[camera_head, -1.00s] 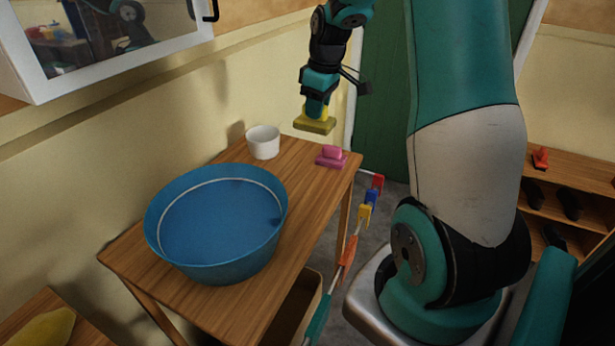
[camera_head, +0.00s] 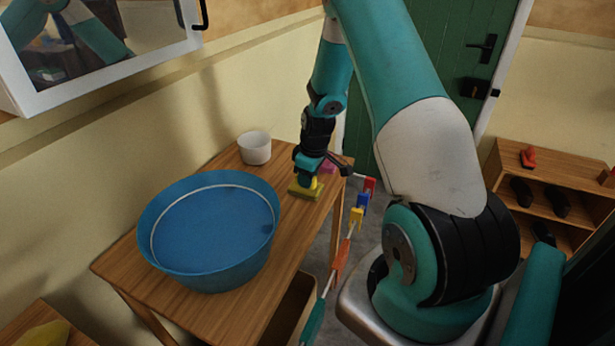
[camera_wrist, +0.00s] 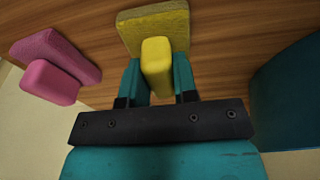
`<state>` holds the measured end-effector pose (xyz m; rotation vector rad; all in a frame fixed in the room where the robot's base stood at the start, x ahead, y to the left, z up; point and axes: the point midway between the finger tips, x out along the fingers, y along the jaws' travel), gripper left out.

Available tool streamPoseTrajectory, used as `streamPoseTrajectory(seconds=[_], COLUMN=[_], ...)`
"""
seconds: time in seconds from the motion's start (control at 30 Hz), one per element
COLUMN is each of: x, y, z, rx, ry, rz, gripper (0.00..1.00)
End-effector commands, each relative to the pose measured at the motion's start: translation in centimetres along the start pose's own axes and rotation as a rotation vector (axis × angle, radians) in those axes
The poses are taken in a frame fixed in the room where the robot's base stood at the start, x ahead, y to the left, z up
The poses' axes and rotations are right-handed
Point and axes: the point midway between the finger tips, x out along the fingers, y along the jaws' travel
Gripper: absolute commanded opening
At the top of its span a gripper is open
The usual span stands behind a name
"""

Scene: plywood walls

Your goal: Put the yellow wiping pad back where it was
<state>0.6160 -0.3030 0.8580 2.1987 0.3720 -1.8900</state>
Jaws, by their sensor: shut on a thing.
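The yellow wiping pad (camera_head: 304,190) is a flat block with a raised grip on top. My gripper (camera_head: 309,180) is shut on that grip, and the pad is at the tabletop, between the blue basin and the pink pad. Whether it touches the wood or hovers just above it I cannot tell. In the wrist view the yellow pad (camera_wrist: 157,30) shows with its grip between my two teal fingers (camera_wrist: 157,80). The wooden table (camera_head: 240,318) bears these things.
The blue basin (camera_head: 207,275) stands to the left of the pad. A white cup (camera_head: 255,148) is at the back by the wall. The pink pad (camera_wrist: 55,65) lies beside the yellow one, mostly hidden behind my gripper in the head view. A rail with coloured clips (camera_head: 338,257) runs along the table's right side.

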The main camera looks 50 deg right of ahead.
Motion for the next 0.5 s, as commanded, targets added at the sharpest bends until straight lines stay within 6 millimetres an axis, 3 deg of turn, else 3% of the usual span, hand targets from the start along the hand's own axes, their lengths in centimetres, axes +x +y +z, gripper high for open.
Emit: streamPoseTrajectory(seconds=[0.2, 0.23, 0.3, 0.33, 0.5], x=[0.19, 0.20, 0.20, 0.19, 0.18], y=[0.01, 0.01, 0.00, 0.00, 0.00], z=[0.00, 0.01, 0.01, 0.01, 0.01], rx=[0.000, 0.000, 0.000, 0.000, 0.000], ry=[0.001, 0.001, 0.001, 0.001, 0.001], rz=[0.001, 0.001, 0.001, 0.001, 0.001], gripper=[0.08, 0.32, 0.48, 0.53, 0.53])
